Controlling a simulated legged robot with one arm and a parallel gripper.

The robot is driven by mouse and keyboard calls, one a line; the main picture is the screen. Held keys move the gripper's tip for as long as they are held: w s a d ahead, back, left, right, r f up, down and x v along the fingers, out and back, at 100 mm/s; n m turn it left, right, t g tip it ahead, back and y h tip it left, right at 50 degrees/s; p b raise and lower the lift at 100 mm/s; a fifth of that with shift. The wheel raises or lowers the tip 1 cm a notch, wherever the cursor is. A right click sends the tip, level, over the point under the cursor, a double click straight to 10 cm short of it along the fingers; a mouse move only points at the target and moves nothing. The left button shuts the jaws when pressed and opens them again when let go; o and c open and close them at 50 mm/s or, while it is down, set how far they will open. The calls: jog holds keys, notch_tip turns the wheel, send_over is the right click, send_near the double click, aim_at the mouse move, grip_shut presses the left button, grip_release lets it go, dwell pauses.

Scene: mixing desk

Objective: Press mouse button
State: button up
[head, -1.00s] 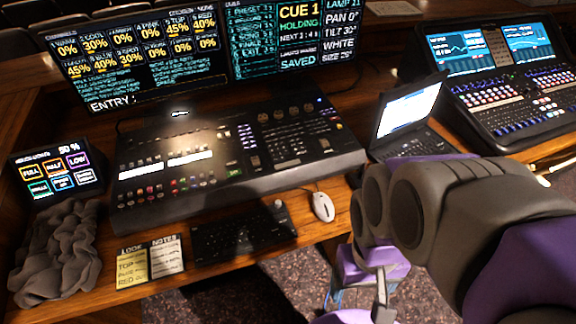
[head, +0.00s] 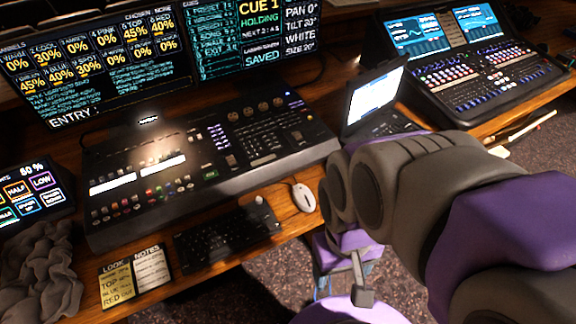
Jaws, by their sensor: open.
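The white mouse (head: 303,197) lies on the wooden desk near its front edge, just right of the black keyboard (head: 222,236). My arm comes in from the right, and its dark grey and purple links pass right of the mouse. My gripper (head: 362,292) is low in the picture, below and right of the mouse, in front of the desk edge over the floor. It is apart from the mouse and holds nothing that I can see. Its fingers are partly hidden by my own arm.
A lighting console (head: 215,160) stands behind the keyboard, under a wide monitor (head: 130,60). A laptop (head: 375,105) stands behind my arm, and a second console (head: 480,85) is at the right. Note cards (head: 135,272) and a grey cloth (head: 40,270) lie at the left.

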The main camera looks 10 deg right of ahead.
jog(key=shift+c, duration=0.8)
jog(key=shift+d, duration=0.8)
jog(key=c, duration=0.6)
jog(key=shift+a, duration=0.2)
jog(key=c, duration=0.3)
jog(key=shift+a, duration=0.4)
grip_shut()
jog(key=shift+d, duration=0.15)
jog(key=shift+d, duration=0.3)
jog(key=shift+a, duration=0.2)
